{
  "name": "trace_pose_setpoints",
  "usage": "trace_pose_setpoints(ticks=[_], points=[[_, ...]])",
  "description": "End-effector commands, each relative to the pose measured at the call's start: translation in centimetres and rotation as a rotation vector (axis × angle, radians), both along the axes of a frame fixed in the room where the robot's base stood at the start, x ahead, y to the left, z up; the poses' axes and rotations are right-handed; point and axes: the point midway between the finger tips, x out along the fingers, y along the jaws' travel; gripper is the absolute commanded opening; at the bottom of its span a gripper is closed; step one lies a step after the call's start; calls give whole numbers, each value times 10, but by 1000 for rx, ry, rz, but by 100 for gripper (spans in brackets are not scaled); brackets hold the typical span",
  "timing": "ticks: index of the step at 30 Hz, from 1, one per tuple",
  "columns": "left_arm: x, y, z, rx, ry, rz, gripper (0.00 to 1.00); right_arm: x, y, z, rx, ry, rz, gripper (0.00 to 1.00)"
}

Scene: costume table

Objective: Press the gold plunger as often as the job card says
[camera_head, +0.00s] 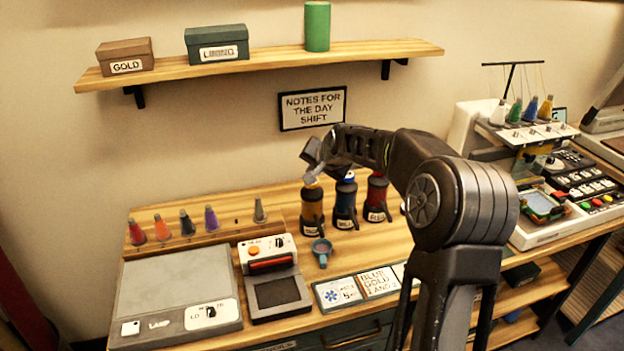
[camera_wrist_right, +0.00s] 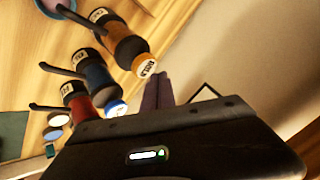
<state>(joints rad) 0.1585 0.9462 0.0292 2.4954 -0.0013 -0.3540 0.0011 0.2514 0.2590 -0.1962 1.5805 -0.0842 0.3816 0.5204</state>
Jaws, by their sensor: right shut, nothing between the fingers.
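The amber pump bottle (camera_head: 312,213) stands at the left of a row with a blue bottle (camera_head: 345,207) and a red bottle (camera_head: 377,198). In the right wrist view the amber bottle (camera_wrist_right: 122,42) is nearest the fingers, and its round top carries a label too small to read surely. My right gripper (camera_head: 311,178) is shut and empty, just above the amber bottle's top; whether it touches cannot be told. Its fingers (camera_wrist_right: 158,90) point past that top. A card (camera_head: 378,281) at the table's front reads "BLUE GOLD 1 AND 2", partly unclear. My left gripper is out of view.
A card with a blue asterisk (camera_head: 338,293) lies beside it. A teal cup (camera_head: 321,250) stands before the bottles. A grey panel (camera_head: 175,285), a device with an orange button (camera_head: 254,251) and several coloured cones fill the left. An embroidery machine (camera_head: 530,140) stands right. A shelf (camera_head: 270,60) hangs above.

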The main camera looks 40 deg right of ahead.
Motion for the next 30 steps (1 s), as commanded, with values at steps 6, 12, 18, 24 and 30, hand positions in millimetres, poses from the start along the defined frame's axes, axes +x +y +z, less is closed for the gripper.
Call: trace_pose_setpoints(ticks=[6, 12, 18, 24, 30], points=[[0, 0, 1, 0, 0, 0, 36, 0, 0, 2, 0, -1, 0, 0], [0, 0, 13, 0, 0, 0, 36, 0, 0, 17, -1, -2, -1, 0], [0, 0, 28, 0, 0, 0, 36, 0, 0, 38, -1, -2, -1, 0], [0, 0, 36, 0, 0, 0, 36, 0, 0, 50, -1, -1, -1, 0], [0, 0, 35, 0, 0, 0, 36, 0, 0, 50, -1, -1, -1, 0]])
